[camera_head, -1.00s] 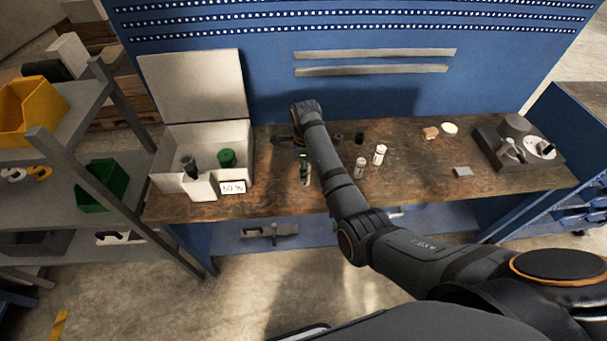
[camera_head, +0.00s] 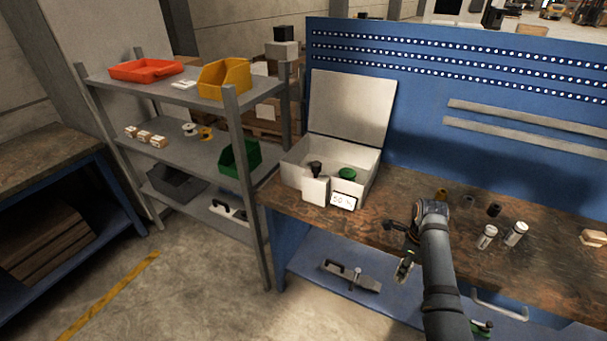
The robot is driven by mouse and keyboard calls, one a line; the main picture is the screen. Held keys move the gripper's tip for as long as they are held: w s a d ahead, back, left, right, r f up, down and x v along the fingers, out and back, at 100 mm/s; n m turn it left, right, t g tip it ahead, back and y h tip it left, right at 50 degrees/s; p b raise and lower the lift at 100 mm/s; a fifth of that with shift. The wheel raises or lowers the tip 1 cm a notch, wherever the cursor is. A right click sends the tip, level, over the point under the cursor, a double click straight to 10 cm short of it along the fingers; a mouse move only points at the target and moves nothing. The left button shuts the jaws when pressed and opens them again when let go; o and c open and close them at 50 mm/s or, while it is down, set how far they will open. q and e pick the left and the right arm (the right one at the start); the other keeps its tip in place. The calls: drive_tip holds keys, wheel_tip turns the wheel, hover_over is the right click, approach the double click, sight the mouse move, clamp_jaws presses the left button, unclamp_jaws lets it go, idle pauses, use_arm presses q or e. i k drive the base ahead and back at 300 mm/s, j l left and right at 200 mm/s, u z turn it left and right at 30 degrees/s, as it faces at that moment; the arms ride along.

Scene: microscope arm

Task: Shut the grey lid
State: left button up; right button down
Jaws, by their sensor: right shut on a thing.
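The grey lid (camera_head: 352,108) stands open and upright at the back of a pale box (camera_head: 367,183) on the left end of the workbench. Inside the box are a green-capped thing (camera_head: 347,174) and a dark-topped thing (camera_head: 315,168). My right gripper (camera_head: 404,264) is below and right of the box in the picture, by the bench's front edge and apart from the lid. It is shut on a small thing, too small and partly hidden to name. My left gripper is not in view.
A small display sign (camera_head: 343,201) stands at the box's front. Two white-capped vials (camera_head: 486,237) (camera_head: 515,233) and a dark small piece (camera_head: 494,209) stand right of my arm. A shelf rack (camera_head: 190,95) with bins is on the left. Bench surface between box and gripper is clear.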

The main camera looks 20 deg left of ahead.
sight(353, 107)
drive_tip(key=i+j+u, duration=0.2)
drive_tip(key=j, duration=0.2)
drive_tip(key=i+j+u, duration=0.15)
drive_tip(key=j, duration=0.25)
drive_tip(key=i+j+u, duration=0.2)
drive_tip(key=i+j, duration=0.1)
drive_tip(key=j, duration=0.05)
